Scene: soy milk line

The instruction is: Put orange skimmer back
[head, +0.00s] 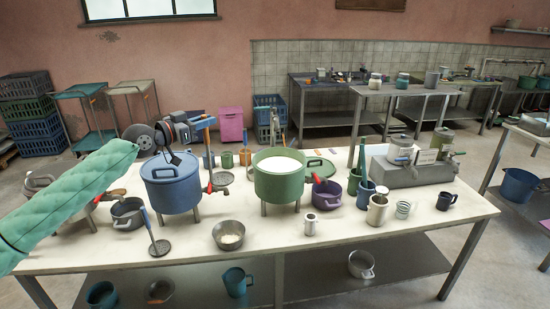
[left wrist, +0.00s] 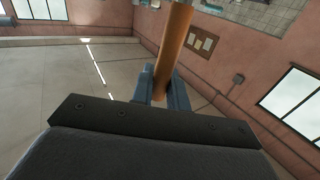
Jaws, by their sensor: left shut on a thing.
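My left gripper (head: 196,127) is raised above the back edge of the table, behind the blue pot. It is shut on the orange skimmer's handle (head: 203,123). In the left wrist view, the orange handle (left wrist: 174,50) stands between the blue fingers of the gripper (left wrist: 162,92). The skimmer's lower end is out of that view, and in the head view I cannot clearly tell where its head is. Another skimmer (head: 158,246), with a blue handle and a dark perforated disc, leans at the table's front left. My right gripper is not in view.
A blue lidded pot (head: 172,188) and a green pot of white liquid (head: 279,184) stand on the white table (head: 350,240). A metal bowl (head: 228,235), a purple pot (head: 327,194) and several mugs crowd around them. The front right tabletop is clearer.

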